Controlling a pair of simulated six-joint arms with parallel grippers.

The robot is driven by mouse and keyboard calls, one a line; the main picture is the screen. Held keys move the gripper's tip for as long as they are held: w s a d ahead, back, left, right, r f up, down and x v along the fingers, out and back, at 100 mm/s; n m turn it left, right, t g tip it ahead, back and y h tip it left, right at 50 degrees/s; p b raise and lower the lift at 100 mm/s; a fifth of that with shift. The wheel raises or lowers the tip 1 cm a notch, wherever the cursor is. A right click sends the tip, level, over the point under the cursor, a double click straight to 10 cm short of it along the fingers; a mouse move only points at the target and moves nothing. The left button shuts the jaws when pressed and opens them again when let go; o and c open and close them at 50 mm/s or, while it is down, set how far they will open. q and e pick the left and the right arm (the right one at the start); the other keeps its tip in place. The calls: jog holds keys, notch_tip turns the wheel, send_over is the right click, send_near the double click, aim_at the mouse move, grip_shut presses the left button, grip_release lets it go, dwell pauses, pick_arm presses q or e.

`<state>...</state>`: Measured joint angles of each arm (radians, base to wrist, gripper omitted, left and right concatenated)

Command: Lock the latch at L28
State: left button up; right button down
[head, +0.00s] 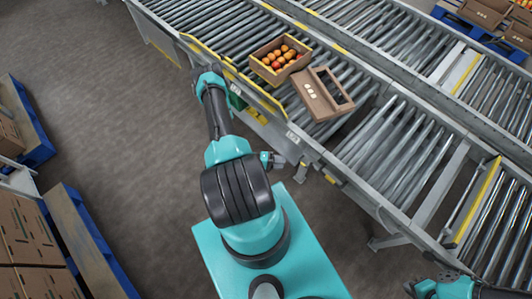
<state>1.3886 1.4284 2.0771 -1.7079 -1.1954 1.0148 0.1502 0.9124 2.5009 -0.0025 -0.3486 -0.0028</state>
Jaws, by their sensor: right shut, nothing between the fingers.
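My left arm reaches up the middle of the head view. Its wrist and left gripper (208,77) are at the near side of the conveyor, by the end of a yellow rail (255,90). The fingers are too small and partly hidden to show their opening. My right gripper (412,288) is at the bottom right edge, shut and empty, in front of the conveyor. Small label plates (293,137) sit along the conveyor's near side frame. Their writing is too small to read, so I cannot tell which spot is L28 or make out its latch.
Stacked cartons (25,235) and blue pallets (95,235) are at the left. The floor between is clear.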

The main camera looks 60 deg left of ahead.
pick_arm(q)
jog(key=f+v, duration=0.1)
jog(key=v, duration=0.5)
jog(key=shift+s+r, duration=0.2)
jog(key=shift+r, duration=0.35)
jog(key=m+g, duration=0.3)
send_near(306, 153)
jog(key=s+d, duration=0.2)
jog(key=d, duration=0.1)
jog(key=w+d+r+m+g+y, duration=0.25)
jog(key=w+d+g, duration=0.2)
jog(key=w, duration=0.25)
jog(key=s+d+r+m+g+y, duration=0.2)
jog(key=d+r+m+g, duration=0.4)
jog(key=d+r, duration=0.8)
jog(key=shift+d+r, duration=0.25)
jog(key=shift+d, duration=0.15)
